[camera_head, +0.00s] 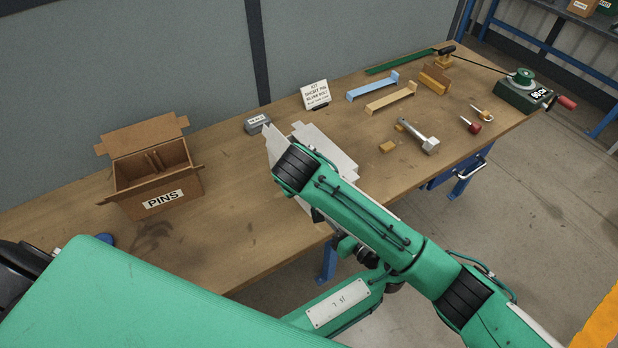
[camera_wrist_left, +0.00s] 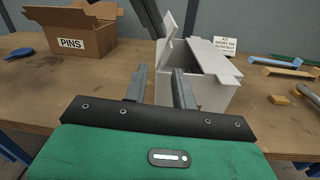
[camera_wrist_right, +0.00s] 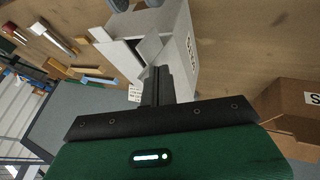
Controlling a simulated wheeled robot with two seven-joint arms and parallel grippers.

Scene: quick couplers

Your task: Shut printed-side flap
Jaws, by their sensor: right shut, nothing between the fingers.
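A white carton (camera_wrist_left: 205,92) stands on the workbench. In the left wrist view one flap (camera_wrist_left: 168,26) stands up at its left, and a wide flap (camera_wrist_left: 215,57) slants over the top at the right, with a dark gap between. The right wrist view shows lettering on one side of the carton (camera_wrist_right: 182,72). My right gripper (camera_wrist_right: 157,70) is shut and empty, its tips close to a raised flap (camera_wrist_right: 150,46); contact cannot be told. In the head view my arm hides much of the carton (camera_head: 335,160).
An open brown PINS box (camera_head: 150,180) stands at the left. A grey block (camera_head: 257,123) and a sign card (camera_head: 314,94) are behind the carton. Brackets, a bolt (camera_head: 420,138) and a green crank device (camera_head: 524,92) lie to the right. The bench between the PINS box and carton is clear.

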